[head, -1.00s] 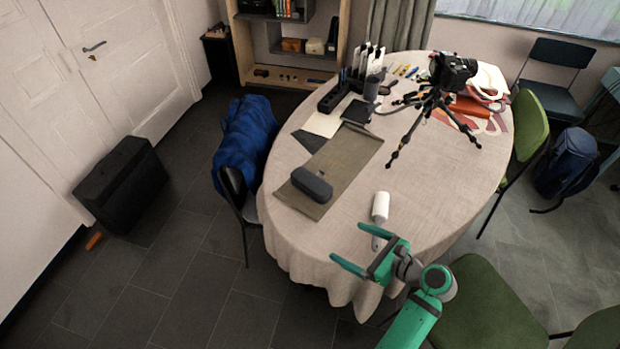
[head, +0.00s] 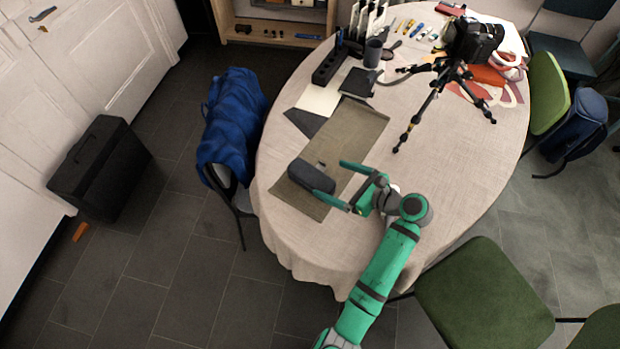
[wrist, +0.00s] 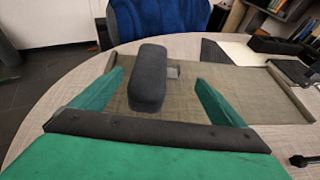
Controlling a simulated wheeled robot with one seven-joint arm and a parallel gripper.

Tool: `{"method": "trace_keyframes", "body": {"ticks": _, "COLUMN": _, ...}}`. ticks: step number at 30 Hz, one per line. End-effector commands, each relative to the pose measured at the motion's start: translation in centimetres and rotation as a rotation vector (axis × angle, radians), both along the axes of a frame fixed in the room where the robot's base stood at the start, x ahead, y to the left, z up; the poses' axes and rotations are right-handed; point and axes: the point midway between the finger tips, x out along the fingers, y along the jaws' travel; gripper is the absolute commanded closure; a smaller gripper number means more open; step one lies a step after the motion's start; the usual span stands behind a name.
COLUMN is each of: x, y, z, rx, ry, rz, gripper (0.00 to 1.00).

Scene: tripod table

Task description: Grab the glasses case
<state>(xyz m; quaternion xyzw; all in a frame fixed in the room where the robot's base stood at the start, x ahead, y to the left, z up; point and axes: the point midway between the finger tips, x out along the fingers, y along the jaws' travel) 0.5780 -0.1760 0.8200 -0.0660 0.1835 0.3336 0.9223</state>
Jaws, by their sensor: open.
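The glasses case (head: 306,173) is a dark grey rounded oblong lying on an olive cloth mat (head: 352,128) on the table. In the wrist view the case (wrist: 148,80) lies ahead, between the lines of the two fingers. My green gripper (head: 337,185) is open and empty, with its fingers pointing left toward the case. In the head view one finger overlaps the near end of the case; I cannot tell whether it touches. In the wrist view my gripper (wrist: 150,90) has one finger on each side of the case, with gaps between.
The oval table (head: 450,170) has a pale cloth. A camera on a small tripod (head: 440,90) stands right of the mat. A black organiser (head: 330,66) and papers (head: 318,99) lie behind. A blue jacket on a chair (head: 230,125) is at the left.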

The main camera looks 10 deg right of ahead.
Motion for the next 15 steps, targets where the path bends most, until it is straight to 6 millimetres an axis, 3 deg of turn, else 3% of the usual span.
{"method": "trace_keyframes", "body": {"ticks": 15, "x": 3.5, "y": 3.7, "z": -2.1, "rx": 0.000, "ry": 0.001, "rz": 0.005, "gripper": 0.06}}
